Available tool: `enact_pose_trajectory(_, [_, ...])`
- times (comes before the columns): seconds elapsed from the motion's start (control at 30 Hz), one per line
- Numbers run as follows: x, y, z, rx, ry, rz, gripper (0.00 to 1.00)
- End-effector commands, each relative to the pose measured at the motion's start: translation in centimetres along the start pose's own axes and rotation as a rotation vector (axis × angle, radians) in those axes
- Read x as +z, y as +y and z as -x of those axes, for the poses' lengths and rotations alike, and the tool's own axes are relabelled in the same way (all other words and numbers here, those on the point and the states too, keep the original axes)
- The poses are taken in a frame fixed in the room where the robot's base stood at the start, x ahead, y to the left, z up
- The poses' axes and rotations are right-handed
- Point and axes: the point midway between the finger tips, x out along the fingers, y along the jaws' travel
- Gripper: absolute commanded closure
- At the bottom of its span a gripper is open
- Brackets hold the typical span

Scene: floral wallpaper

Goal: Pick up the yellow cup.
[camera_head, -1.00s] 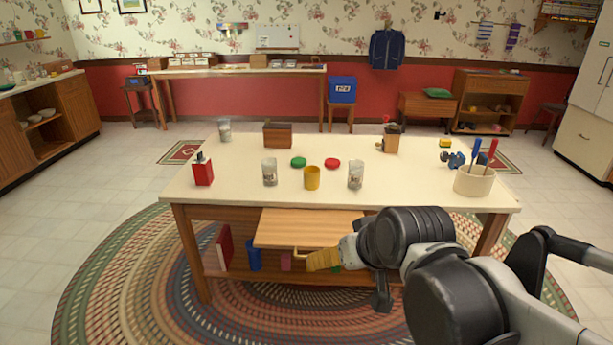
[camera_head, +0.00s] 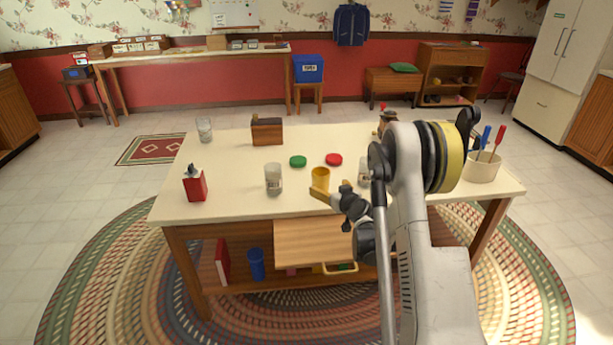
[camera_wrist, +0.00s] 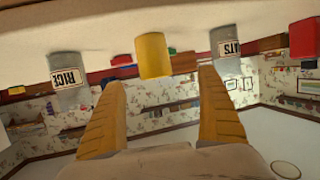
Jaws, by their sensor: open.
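The yellow cup (camera_head: 321,177) stands upright near the front edge of the cream-topped table (camera_head: 225,205), between two labelled jars. In the wrist view, which is upside down, the yellow cup (camera_wrist: 153,55) shows ahead, in the gap between my fingers. My gripper (camera_head: 324,194) is at the table's front side, just before the cup; its long yellow fingers (camera_wrist: 163,82) are apart with nothing between them. In the head view the fingers overlap the lower part of the cup, so I cannot tell the exact distance.
The OATS jar (camera_wrist: 228,58) and RICE jar (camera_wrist: 68,80) flank the cup. My arm partly covers the right jar (camera_head: 363,172). A red box (camera_head: 195,186) stands left.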

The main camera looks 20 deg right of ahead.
Motion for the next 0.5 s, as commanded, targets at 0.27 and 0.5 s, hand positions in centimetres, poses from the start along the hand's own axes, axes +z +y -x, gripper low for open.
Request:
enact_pose_trajectory(0.27, [1.8,1.3,-2.8,0.019,0.022,0.000,0.14])
enact_pose_trajectory(0.5, [1.6,1.4,-6.0,0.018,0.020,-0.001,0.14])
